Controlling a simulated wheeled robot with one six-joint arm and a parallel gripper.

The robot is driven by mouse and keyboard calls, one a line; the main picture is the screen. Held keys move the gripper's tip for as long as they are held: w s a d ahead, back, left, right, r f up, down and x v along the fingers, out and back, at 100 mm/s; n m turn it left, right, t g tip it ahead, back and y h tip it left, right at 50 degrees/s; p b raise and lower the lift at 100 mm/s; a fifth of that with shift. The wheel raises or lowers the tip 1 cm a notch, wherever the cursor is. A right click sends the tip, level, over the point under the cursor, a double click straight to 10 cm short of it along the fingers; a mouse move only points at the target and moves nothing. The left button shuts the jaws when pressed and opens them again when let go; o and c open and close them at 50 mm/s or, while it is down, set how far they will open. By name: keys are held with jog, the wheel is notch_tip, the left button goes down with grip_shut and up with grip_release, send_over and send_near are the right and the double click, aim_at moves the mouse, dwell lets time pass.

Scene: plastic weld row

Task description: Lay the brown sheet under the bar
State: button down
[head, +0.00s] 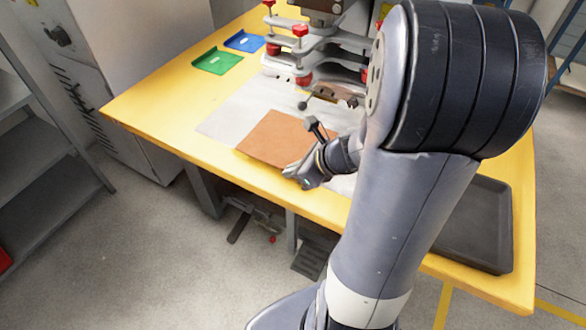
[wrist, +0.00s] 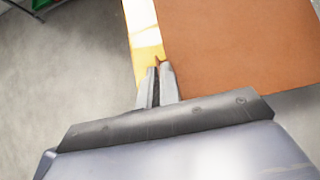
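The brown sheet (head: 277,138) is flat and square-cornered, over the pale grey plate (head: 222,120) on the yellow table. It fills the upper right of the wrist view (wrist: 245,45). My gripper (head: 296,172) is at the sheet's near edge. In the wrist view its fingers (wrist: 161,68) are close together, with a sliver of brown between their tips, so they look shut on the sheet's corner. The grey press bar (head: 322,56) with red knobs stands behind the sheet, apart from it. My arm hides the press's right part.
A green tray (head: 217,62) and a blue tray (head: 245,41) lie at the back left of the yellow table (head: 165,105). A dark tray (head: 478,232) lies at the right, partly behind my arm. A black-knobbed lever (head: 303,104) sticks out before the press. The table's left is clear.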

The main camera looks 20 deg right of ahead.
aim_at(307, 144)
jog(key=w+d, duration=0.2)
jog(key=d, duration=0.1)
jog(key=w+d, duration=0.4)
jog(key=d, duration=0.1)
jog(key=shift+w+d+f+p, duration=0.25)
jog(key=shift+w+d+p, duration=0.05)
jog(key=shift+w+p, duration=0.1)
jog(key=shift+w+d+f, duration=0.15)
jog(key=shift+d, duration=0.1)
jog(key=shift+a+f+b, duration=0.1)
jog(key=shift+f+b, duration=0.85)
jog(key=shift+f, duration=0.15)
dwell(0.8)
jog(key=c, duration=1.5)
grip_release()
jog(key=shift+c, duration=0.2)
jog(key=shift+p, duration=0.3)
